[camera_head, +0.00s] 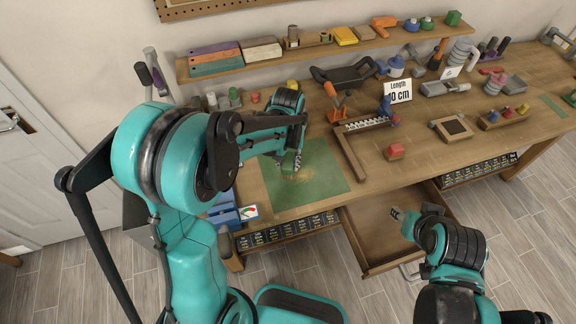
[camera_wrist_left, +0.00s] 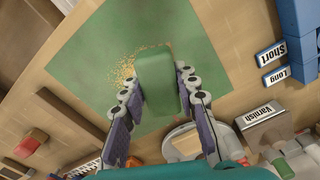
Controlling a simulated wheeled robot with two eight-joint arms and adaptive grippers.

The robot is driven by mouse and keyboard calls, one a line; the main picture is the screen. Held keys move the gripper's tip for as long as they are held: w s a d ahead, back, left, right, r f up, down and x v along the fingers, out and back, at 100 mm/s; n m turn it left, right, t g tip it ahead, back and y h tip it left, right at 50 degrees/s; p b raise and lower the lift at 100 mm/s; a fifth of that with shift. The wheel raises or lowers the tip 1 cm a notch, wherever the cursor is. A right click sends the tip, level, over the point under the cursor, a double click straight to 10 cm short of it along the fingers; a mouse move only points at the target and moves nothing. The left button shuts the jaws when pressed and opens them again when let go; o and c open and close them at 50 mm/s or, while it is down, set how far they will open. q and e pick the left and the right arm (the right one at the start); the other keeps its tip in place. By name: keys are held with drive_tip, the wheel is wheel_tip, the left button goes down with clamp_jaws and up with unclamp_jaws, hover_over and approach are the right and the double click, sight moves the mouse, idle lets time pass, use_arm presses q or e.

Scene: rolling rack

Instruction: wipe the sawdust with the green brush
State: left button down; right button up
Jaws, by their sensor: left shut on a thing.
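My left gripper (camera_head: 291,167) is over the green mat (camera_head: 334,178) on the workbench. In the left wrist view, the left gripper (camera_wrist_left: 157,82) is shut on the green brush (camera_wrist_left: 156,74), with one finger on each side of it. The sawdust (camera_wrist_left: 124,70) is a scatter of yellow grains on the mat, right beside the brush. I cannot tell whether the brush touches the mat. In the head view the brush is mostly hidden by the gripper. My right gripper (camera_head: 398,214) is over the open drawer, apart from the mat; its jaws are too small to read.
The open drawer (camera_head: 371,262) juts out from the bench front. Blue bins (camera_head: 224,212) stand left of the mat. A loaded shelf (camera_head: 300,50) runs along the wall.

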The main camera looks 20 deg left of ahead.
use_arm(q)
drive_tip(key=r, duration=0.1)
drive_tip(key=r+p, duration=0.1)
drive_tip(key=shift+a+r, duration=0.2)
drive_tip(key=shift+r, duration=0.15)
drive_tip(key=shift+d+r+p, duration=0.1)
drive_tip(key=shift+r+p, duration=0.85)
drive_tip(key=shift+r, duration=0.05)
